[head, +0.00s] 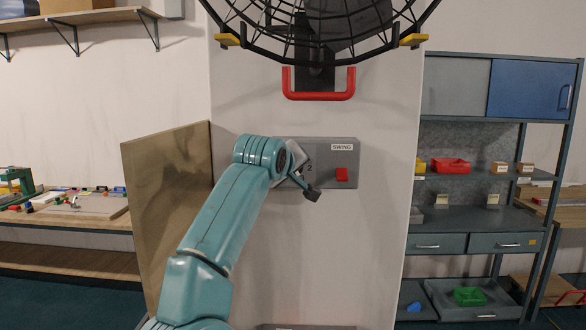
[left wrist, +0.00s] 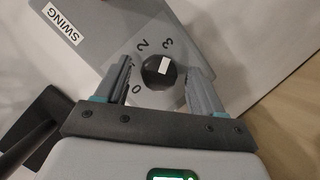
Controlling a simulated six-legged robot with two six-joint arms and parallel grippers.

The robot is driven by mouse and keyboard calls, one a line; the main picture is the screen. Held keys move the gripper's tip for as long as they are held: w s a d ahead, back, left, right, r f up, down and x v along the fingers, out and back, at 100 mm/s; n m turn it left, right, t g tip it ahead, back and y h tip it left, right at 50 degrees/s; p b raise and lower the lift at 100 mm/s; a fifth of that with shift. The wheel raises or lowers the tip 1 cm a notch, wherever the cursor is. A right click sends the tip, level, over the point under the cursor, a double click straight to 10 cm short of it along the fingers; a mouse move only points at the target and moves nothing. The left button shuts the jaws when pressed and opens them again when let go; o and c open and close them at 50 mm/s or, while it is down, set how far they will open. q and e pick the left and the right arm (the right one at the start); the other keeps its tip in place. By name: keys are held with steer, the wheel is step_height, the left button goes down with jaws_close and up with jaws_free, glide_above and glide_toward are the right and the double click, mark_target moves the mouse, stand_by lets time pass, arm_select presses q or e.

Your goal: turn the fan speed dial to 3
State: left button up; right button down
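The fan speed dial (left wrist: 156,74) is a round black knob on a grey wall panel, with a white mark on its face. The mark sits on the side of the knob towards the numeral 3. Numerals 0, 2 and 3 are readable around it; a 1 is not clear. My left gripper (left wrist: 160,80) is open, with one finger on each side of the knob and gaps showing between. In the head view my left wrist hides the dial on the panel (head: 322,151). My right gripper is not in view.
A red switch (head: 341,174) sits under the SWING label on the panel. Above are the fan cage (head: 318,48) and a red handle (head: 318,96). A brown board (head: 165,190) stands left of my arm; a shelf unit (head: 480,215) stands right.

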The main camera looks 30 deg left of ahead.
arm_select(q)
steer(key=b+v, duration=0.6)
steer(key=v, duration=1)
steer(key=shift+s, duration=0.15)
steer(key=shift+d+f, duration=0.1)
steer(key=shift+d, duration=0.05)
